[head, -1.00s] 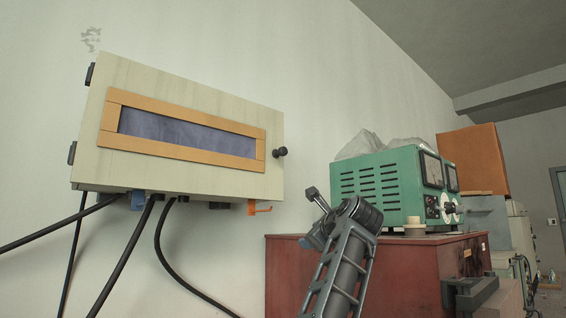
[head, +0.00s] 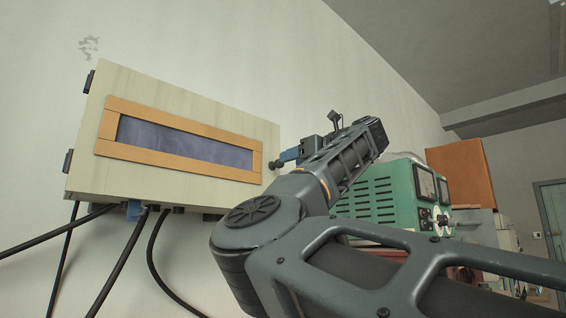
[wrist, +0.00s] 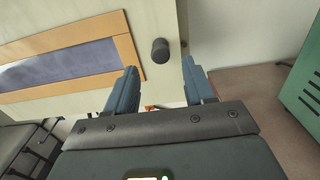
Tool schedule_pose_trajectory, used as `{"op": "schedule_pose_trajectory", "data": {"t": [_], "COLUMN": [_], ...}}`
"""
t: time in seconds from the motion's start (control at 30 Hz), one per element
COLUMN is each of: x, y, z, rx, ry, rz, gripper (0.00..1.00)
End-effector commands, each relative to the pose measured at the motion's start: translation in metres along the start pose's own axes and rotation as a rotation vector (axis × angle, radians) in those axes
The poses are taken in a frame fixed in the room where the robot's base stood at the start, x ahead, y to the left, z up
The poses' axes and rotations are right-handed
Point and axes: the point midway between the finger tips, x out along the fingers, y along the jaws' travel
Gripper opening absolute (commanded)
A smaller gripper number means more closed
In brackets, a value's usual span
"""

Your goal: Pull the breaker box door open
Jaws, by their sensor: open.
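The breaker box (head: 85,170) is a pale cream box on the wall at left in the head view. Its door (head: 190,105) looks shut and has an orange-framed bluish window (head: 185,145). The dark round knob (head: 273,165) is at the door's right edge, and it also shows in the wrist view (wrist: 160,51). My gripper (head: 288,156) is beside the knob in the head view. In the wrist view its two blue fingers (wrist: 160,80) are apart and empty, with the knob just beyond the tips and between them in the picture. I cannot tell any contact.
Black cables (head: 125,260) hang below the box. A green meter unit (head: 385,190) stands at right, partly behind my arm, with an orange-brown box (head: 458,170) behind it. My arm covers much of the lower right.

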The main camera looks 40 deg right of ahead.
Motion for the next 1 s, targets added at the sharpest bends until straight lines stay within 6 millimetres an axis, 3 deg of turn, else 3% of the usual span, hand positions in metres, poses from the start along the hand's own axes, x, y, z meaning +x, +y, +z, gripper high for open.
{"op": "schedule_pose_trajectory", "data": {"t": [0.3,0.7,1.0], "x": [0.044,0.052,0.052], "y": [0.0,-0.001,0.0], "z": [0.0,-0.001,-0.001], "rx": [-0.002,-0.002,-0.002], "ry": [0.003,0.001,0.001], "rz": [-0.001,-0.002,-0.002], "gripper": [0.53,0.53,0.25]}}
